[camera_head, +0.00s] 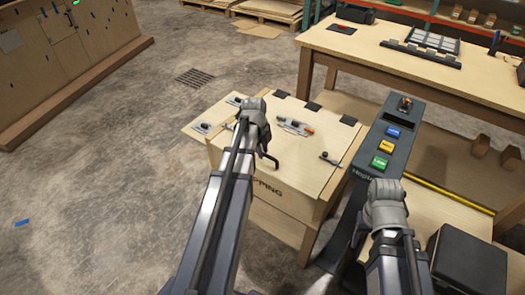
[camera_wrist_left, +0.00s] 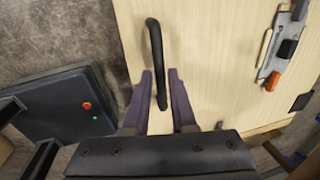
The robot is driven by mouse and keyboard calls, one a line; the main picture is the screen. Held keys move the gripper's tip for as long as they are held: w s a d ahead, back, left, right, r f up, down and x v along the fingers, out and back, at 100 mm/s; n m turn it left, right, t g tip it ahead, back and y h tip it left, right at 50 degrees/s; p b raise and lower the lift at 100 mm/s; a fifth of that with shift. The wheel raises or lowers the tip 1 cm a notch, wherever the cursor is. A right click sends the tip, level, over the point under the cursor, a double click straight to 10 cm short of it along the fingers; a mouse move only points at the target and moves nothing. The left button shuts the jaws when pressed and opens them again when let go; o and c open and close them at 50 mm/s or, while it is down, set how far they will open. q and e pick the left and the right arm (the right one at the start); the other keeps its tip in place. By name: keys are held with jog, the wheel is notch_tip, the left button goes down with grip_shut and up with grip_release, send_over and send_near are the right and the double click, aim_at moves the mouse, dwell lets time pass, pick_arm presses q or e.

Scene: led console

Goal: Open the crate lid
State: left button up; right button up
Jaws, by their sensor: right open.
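The wooden crate (camera_head: 285,205) stands in the middle with its pale lid (camera_head: 305,165) lying flat on top. A black bar handle (camera_wrist_left: 156,50) sits near the lid's edge; it also shows in the head view (camera_head: 272,162). My left gripper (camera_wrist_left: 160,85) is over the lid, its two purple fingers on either side of the handle's near end. The fingers look apart, with pale wood showing between them; contact with the handle is unclear. A metal latch with an orange grip (camera_wrist_left: 283,50) lies on the lid. My right gripper (camera_head: 385,190) is at the console's near end, its fingers mostly hidden.
A dark console (camera_head: 400,120) with blue, yellow and green buttons runs along the crate's right side. A wooden workbench (camera_head: 350,48) stands behind. A black box (camera_head: 470,260) is at the lower right. Open concrete floor (camera_head: 110,180) lies to the left.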

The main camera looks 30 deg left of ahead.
pick_arm(q)
grip_shut()
dwell(1.0)
